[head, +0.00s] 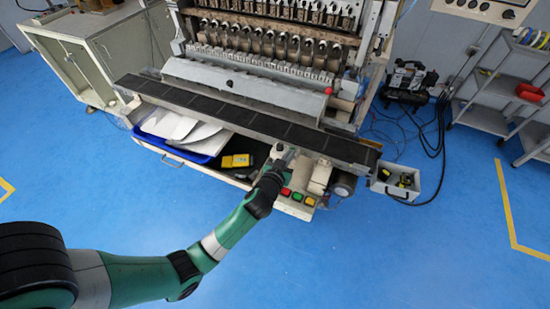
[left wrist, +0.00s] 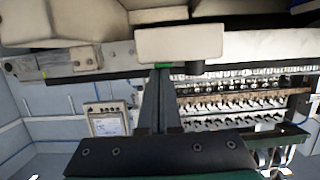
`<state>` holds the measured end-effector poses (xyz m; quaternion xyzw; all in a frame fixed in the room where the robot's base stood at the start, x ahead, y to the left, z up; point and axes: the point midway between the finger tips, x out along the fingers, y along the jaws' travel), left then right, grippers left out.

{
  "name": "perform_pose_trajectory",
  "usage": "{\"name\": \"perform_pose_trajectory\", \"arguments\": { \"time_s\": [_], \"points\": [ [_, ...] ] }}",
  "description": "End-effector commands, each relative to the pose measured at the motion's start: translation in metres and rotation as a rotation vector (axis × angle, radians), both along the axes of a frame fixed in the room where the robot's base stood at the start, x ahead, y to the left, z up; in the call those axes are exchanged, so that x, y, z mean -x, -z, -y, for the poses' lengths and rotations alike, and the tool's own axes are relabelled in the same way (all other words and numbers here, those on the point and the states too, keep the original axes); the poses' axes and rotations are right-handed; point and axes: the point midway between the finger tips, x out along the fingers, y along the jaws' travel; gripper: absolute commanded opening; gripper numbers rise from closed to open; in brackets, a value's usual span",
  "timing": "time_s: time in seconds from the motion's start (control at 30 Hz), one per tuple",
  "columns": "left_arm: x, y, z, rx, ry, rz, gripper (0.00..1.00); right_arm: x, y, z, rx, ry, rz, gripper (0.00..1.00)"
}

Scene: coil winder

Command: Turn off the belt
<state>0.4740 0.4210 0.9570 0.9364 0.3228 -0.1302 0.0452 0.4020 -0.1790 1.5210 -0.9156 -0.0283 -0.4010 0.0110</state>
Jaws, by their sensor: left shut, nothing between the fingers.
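The black belt (head: 240,113) runs across the front of the coil winder. A small light control box below its right part carries a red button (head: 286,192), a green button (head: 297,196) and a yellow-orange button (head: 309,202). My left gripper (head: 285,158) is shut and empty, just behind and above these buttons, close under the belt's edge. In the left wrist view my shut fingers (left wrist: 162,85) reach up to the edge of a pale box (left wrist: 180,43). A small green patch shows at their tips; I cannot tell whether they touch it. My right gripper is out of view.
A blue tray (head: 207,147) with white sheets and a yellow item (head: 237,160) lie in the drawer left of my gripper. A small bin (head: 410,181) hangs at the belt's right end. The blue floor in front is clear.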

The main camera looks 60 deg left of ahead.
Motion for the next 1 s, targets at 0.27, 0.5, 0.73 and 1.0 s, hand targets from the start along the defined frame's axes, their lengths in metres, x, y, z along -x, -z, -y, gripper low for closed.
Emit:
{"name": "perform_pose_trajectory", "arguments": {
  "time_s": [0.27,0.5,0.73,1.0],
  "points": [
    [0.000,0.003,0.002,0.002,0.000,-0.007,0.00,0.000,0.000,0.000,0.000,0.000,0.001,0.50],
    [0.001,-0.037,0.006,-0.002,0.005,0.001,0.00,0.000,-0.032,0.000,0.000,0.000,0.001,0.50],
    [0.039,-0.038,0.037,-0.002,0.011,0.000,0.00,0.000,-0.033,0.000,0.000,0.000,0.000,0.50],
    [0.075,-0.040,0.065,-0.004,0.009,0.002,0.00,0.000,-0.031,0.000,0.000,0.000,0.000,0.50]
  ]
}}
